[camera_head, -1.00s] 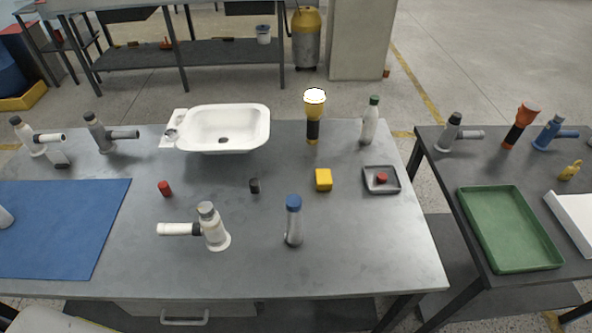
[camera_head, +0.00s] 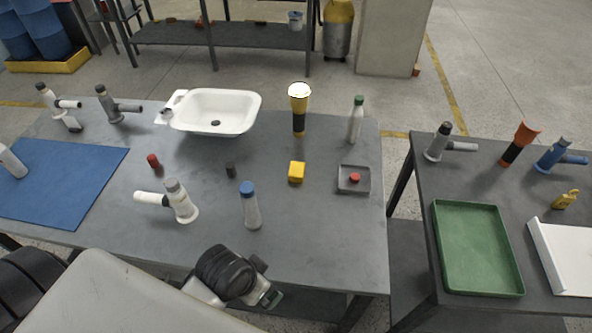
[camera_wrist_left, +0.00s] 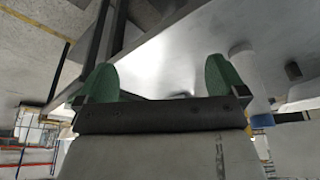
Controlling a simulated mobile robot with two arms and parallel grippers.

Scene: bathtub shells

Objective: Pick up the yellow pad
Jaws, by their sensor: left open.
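The yellow pad (camera_head: 297,172) is a small yellow block on the grey table, right of a small black piece and left of a grey square dish. My left gripper (camera_head: 272,298) is at the table's front edge in the head view, nearer than the pad and apart from it. In the left wrist view, its two green fingers (camera_wrist_left: 162,78) stand apart with nothing between them. The pad is not visible in the wrist view. My right gripper is not in view.
A blue-capped bottle (camera_head: 250,206) stands between the gripper and the pad, slightly left. A white dispenser (camera_head: 180,203) stands further left. The grey dish (camera_head: 354,179) holds a red piece. The table's front right is clear.

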